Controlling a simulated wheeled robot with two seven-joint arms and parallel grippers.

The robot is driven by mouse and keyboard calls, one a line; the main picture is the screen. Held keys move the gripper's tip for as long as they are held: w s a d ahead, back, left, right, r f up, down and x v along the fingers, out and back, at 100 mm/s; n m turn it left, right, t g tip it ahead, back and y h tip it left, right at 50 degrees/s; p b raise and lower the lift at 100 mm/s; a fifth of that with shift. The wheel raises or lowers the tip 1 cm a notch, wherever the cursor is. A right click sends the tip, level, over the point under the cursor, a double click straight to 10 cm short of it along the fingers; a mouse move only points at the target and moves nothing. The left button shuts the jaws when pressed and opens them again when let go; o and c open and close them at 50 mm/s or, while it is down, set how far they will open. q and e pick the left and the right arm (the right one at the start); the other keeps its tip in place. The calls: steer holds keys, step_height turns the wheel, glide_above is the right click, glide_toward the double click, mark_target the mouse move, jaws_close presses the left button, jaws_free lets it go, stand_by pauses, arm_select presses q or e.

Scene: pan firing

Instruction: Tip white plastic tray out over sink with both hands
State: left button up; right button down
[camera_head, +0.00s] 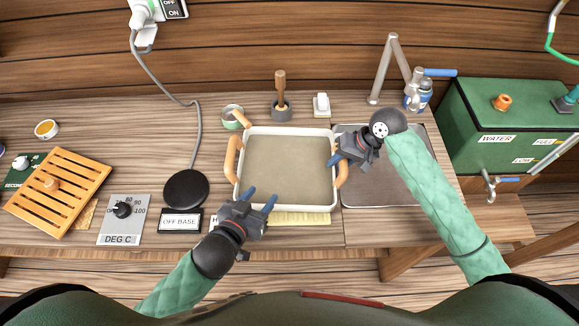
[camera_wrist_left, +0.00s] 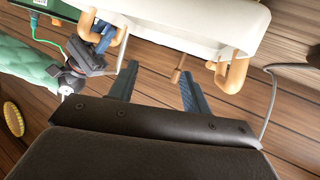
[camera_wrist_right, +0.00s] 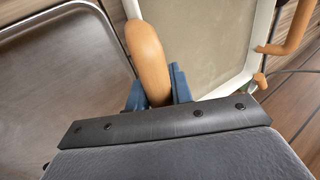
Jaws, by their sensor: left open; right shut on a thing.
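The white plastic tray (camera_head: 288,131) has a greyish-beige inside and wooden handles. It stands on the counter, left of the sink (camera_head: 385,190), a shallow metal basin. My right gripper (camera_head: 340,160) is shut on the tray's right wooden handle; this handle (camera_wrist_right: 148,60) shows between its fingers in the right wrist view. My left gripper (camera_head: 262,198) is open and empty, near the tray's front left corner, below the left handle (camera_head: 231,160). In the left wrist view the tray's white side (camera_wrist_left: 180,22) and handles lie beyond the open fingers (camera_wrist_left: 155,90).
A black round hotplate (camera_head: 186,189) with a cable lies left of the tray. A pot with a wooden pestle (camera_head: 281,105) and a white block (camera_head: 321,105) stand behind it. A tap (camera_head: 390,65) rises behind the sink. A green water tank (camera_head: 500,120) stands at right.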

arm_select(q)
steer(key=s+d+h, duration=0.1)
steer(key=s+d+f+m+g+h, duration=0.1)
steer(key=s, duration=0.1)
steer(key=s+d+g+h, duration=0.1)
steer(key=s+d, duration=0.1)
steer(key=shift+s+f+m, duration=0.15)
steer(key=shift+f+m, duration=0.25)
steer(key=s+d+f+m+g+h, duration=0.1)
steer(key=s+d+f+g+h, duration=0.1)
steer(key=s, duration=0.5)
steer(key=shift+f+g, duration=0.4)
steer(key=shift+f, duration=0.1)
arm_select(e)
steer(key=c, duration=1.1)
jaws_free()
steer(key=shift+c, duration=0.2)
steer(key=shift+r, duration=0.1)
